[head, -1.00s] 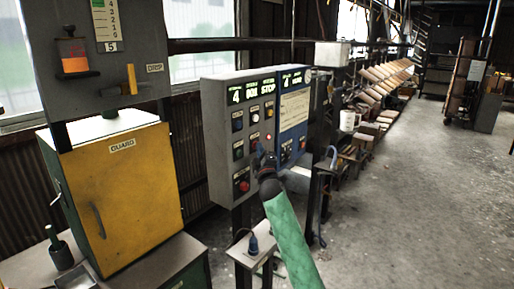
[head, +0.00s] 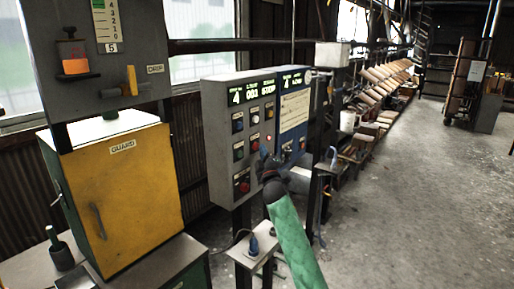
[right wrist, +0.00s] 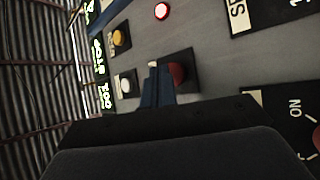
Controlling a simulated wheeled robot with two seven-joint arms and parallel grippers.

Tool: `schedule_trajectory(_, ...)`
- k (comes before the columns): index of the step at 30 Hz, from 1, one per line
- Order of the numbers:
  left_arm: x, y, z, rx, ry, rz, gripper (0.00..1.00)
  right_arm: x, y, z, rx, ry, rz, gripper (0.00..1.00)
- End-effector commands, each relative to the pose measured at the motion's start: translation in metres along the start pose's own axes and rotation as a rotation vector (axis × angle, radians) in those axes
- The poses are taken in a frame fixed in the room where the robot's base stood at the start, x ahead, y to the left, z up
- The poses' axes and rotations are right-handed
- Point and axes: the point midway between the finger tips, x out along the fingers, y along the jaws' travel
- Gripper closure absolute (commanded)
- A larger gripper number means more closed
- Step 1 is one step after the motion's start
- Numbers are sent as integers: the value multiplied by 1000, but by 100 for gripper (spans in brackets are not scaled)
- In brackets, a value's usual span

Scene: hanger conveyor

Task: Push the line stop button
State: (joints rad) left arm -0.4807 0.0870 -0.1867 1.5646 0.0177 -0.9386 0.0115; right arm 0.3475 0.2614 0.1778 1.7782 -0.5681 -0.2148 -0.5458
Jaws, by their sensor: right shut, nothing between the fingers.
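The grey control panel (head: 217,150) stands mid-left in the head view, with several buttons under a lit display (head: 262,88). A dark red button (right wrist: 178,74) on a black plate shows right beside my fingertips in the right wrist view; touch cannot be told. No readable label shows which button is the line stop. A lit red button (head: 268,139) also shows in the right wrist view (right wrist: 161,11). My right gripper (head: 264,155) is shut and empty in front of the panel; its blue fingers also show in the right wrist view (right wrist: 155,85). My left gripper is not in view.
Amber (right wrist: 121,38) and white (right wrist: 125,84) buttons lie close to the fingers. A large red knob (head: 243,186) sits low on the panel. A yellow guard cabinet (head: 140,200) stands at left. Open floor (head: 420,200) lies at right.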

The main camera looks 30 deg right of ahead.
Motion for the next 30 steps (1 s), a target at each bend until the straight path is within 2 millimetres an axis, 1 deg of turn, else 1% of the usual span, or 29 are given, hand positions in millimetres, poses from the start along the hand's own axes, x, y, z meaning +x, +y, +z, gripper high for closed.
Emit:
schedule_trajectory(18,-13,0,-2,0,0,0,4,-34,25,25,-1,0,-1,100)
schedule_trajectory(23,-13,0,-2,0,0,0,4,-37,27,27,0,0,-1,100)
schedule_trajectory(30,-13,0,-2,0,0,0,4,-37,27,27,0,0,-1,100)
